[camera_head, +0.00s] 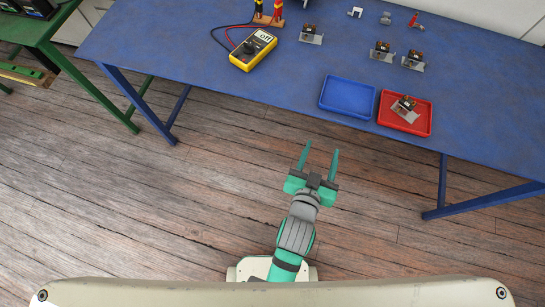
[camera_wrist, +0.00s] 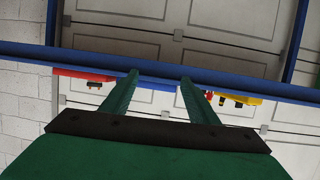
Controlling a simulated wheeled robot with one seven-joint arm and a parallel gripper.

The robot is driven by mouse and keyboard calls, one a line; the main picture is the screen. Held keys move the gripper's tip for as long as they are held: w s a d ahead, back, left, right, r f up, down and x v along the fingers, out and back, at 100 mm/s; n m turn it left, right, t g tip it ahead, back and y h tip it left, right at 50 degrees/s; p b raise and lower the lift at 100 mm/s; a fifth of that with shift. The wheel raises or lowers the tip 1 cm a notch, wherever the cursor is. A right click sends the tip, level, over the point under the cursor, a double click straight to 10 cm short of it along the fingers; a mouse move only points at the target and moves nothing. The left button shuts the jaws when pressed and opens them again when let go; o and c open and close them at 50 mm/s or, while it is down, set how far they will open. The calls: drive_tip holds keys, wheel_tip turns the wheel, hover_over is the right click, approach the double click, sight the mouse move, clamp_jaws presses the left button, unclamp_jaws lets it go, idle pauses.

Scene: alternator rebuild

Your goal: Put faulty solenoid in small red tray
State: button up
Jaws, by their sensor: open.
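The small red tray (camera_head: 421,127) sits near the front edge of the blue table. One solenoid (camera_head: 405,106), a dark block on a grey metal bracket, lies in the red tray. Similar solenoids stand on the table: one at the back middle (camera_head: 311,35) and two at the right, (camera_head: 381,52) and (camera_head: 414,62). I cannot tell by looks which is faulty. My gripper (camera_head: 320,148) is open and empty, over the floor in front of the table, apart from the trays. Its two green fingers also show in the wrist view (camera_wrist: 158,85), with nothing between them.
A small blue tray (camera_head: 347,97) sits just left of the red tray. A yellow multimeter (camera_head: 253,50) with leads lies at the table's left. Small parts, one red (camera_head: 416,21), lie at the back. A green table (camera_head: 38,30) stands far left. The blue table's front edge and legs are nearby.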

drive_tip(key=s+a+n+t+y, duration=0.2)
drive_tip(key=s+a+n+y, duration=0.2)
drive_tip(key=s+a, duration=1)
drive_tip(key=s+y, duration=0.1)
drive_tip(key=s, duration=0.3)
drive_tip(key=shift+f, duration=0.25)
drive_tip(key=shift+s, duration=0.15)
